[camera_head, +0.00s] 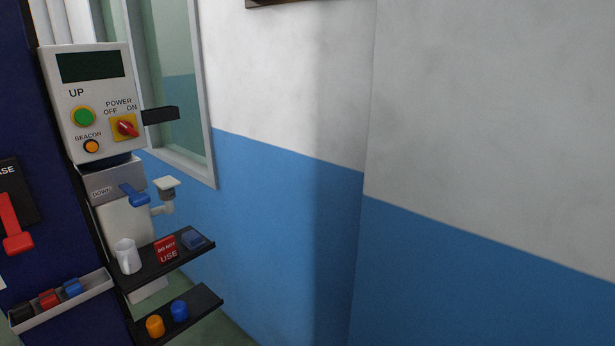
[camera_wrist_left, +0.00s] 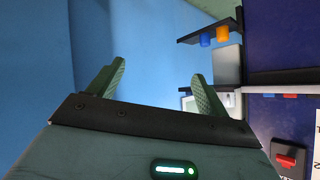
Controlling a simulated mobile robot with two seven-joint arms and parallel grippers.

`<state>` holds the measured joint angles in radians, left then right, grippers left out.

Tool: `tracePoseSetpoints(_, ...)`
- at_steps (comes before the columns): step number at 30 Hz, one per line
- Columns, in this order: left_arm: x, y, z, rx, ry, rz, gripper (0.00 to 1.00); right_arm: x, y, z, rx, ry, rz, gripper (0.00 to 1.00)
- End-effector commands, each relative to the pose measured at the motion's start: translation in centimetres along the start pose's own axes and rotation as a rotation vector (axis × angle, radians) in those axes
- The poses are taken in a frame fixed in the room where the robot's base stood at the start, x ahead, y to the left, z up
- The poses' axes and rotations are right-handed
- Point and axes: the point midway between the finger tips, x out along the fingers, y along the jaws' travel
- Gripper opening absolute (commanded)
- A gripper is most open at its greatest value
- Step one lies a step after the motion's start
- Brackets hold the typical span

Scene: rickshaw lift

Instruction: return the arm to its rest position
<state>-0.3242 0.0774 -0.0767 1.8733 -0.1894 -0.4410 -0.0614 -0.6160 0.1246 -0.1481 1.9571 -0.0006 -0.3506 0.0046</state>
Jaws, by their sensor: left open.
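My left gripper (camera_wrist_left: 158,70) shows in the left wrist view with its two green fingers spread apart and nothing between them. Blue wall is behind the fingers. Neither of my grippers shows in the head view, and my right gripper is in no view. The control panel (camera_head: 90,100) stands at the left of the head view, with a green UP button (camera_head: 83,116), a red power switch (camera_head: 127,127) pointing near ON and an orange beacon button (camera_head: 92,146). Its dark screen is blank.
A lower shelf (camera_head: 205,308) holds orange and blue items. A blue and white wall (camera_head: 480,130) fills the right.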

Motion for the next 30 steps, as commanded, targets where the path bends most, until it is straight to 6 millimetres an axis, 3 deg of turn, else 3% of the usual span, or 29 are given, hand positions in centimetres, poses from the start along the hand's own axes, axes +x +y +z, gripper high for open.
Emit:
tracePoseSetpoints(1, -1.8, 1.6, 2.1, -0.034, -0.023, 0.043, 0.78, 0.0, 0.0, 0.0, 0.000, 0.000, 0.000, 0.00)
tracePoseSetpoints(3, -3.9, 3.4, 4.1, -0.083, -0.047, 0.092, 0.78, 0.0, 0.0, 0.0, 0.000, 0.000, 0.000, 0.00)
tracePoseSetpoints(6, -6.4, 5.3, 6.2, -0.146, -0.075, 0.145, 0.78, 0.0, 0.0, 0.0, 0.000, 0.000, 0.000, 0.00)
tracePoseSetpoints(10, -8.5, 6.8, 7.6, -0.197, -0.097, 0.184, 0.78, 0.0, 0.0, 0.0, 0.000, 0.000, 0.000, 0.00)
tracePoseSetpoints(30, -9.1, 7.2, 8.0, -0.214, -0.104, 0.194, 0.78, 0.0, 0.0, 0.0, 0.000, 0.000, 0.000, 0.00)
